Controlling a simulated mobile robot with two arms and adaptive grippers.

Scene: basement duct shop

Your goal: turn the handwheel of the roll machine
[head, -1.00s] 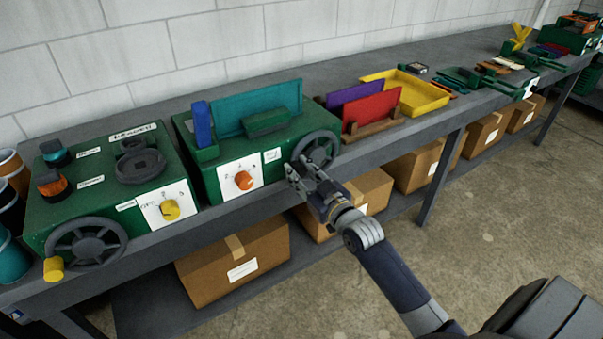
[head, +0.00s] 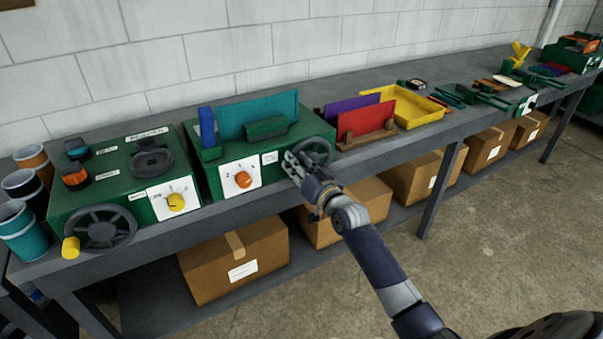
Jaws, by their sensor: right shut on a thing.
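The green machine in the middle of the bench (head: 205,171) has a dark handwheel (head: 318,150) on its right front. It carries an upright teal sheet (head: 258,112), a blue block (head: 207,126) and a white dial plate with an orange knob (head: 243,180). I take it to be the roll machine; its label is too small to read. My right gripper (head: 296,166) is shut on the handwheel at its left side. The fingers hide that part of the wheel, so I cannot tell whether they hold rim or handle. My left gripper is not in view.
A second green machine (head: 118,178) on the left has its own handwheel (head: 99,230) with a yellow handle. Cups (head: 24,232) stand at the far left. Boxes (head: 240,262) fill the shelf below.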

